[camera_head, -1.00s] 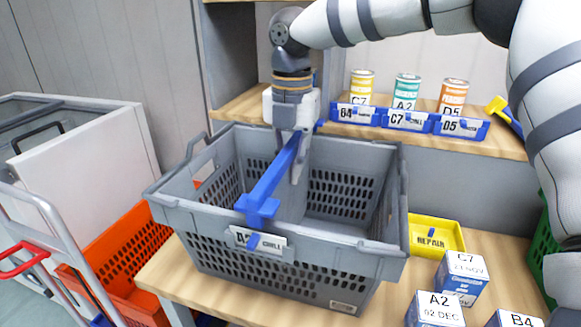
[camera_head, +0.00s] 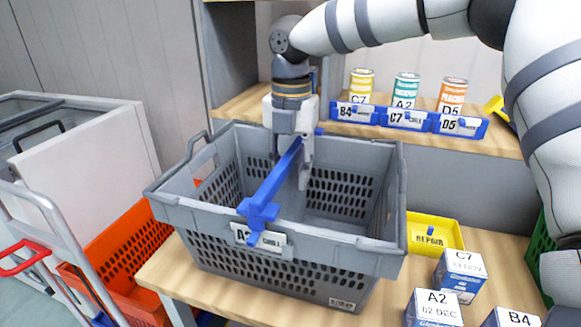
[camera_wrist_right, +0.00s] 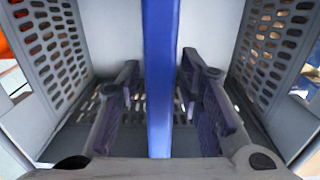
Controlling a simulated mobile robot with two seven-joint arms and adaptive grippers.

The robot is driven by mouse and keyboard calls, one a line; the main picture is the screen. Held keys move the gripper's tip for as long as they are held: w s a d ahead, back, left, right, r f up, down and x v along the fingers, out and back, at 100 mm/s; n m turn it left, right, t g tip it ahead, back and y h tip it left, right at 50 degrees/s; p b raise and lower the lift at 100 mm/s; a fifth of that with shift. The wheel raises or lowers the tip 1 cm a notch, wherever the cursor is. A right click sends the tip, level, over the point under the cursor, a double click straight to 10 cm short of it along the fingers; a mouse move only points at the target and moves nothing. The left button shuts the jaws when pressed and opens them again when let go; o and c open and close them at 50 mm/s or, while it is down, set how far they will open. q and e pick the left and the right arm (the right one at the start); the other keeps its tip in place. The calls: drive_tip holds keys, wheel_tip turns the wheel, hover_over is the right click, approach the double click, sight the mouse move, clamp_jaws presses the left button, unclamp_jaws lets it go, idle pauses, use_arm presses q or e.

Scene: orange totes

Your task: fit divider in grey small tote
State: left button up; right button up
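The grey small tote (camera_head: 322,258) stands on the wooden bench, open at the top, with slotted walls. The blue divider (camera_head: 268,192) runs across its top from the front rim to near the back rim. Its T-shaped front end sits at the front rim above a white label. My right gripper (camera_head: 290,172) reaches down over the back half of the divider. In the right wrist view, its fingers (camera_wrist_right: 160,84) stand apart on both sides of the blue divider (camera_wrist_right: 160,45), with gaps showing. The divider's lower part is hidden. My left gripper is out of view.
Boxes A2 (camera_head: 434,308) and C7 (camera_head: 460,275) stand to the right of the tote, near a yellow REPAIR tray (camera_head: 433,235). Cans stand behind blue label holders (camera_head: 408,118) on the back shelf. An orange tote (camera_head: 130,255) is at left.

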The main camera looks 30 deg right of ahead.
wheel_tip(320, 180, up, 13)
drive_tip(key=shift+r+b, duration=0.15)
drive_tip(key=shift+b, duration=0.15)
idle(0.4)
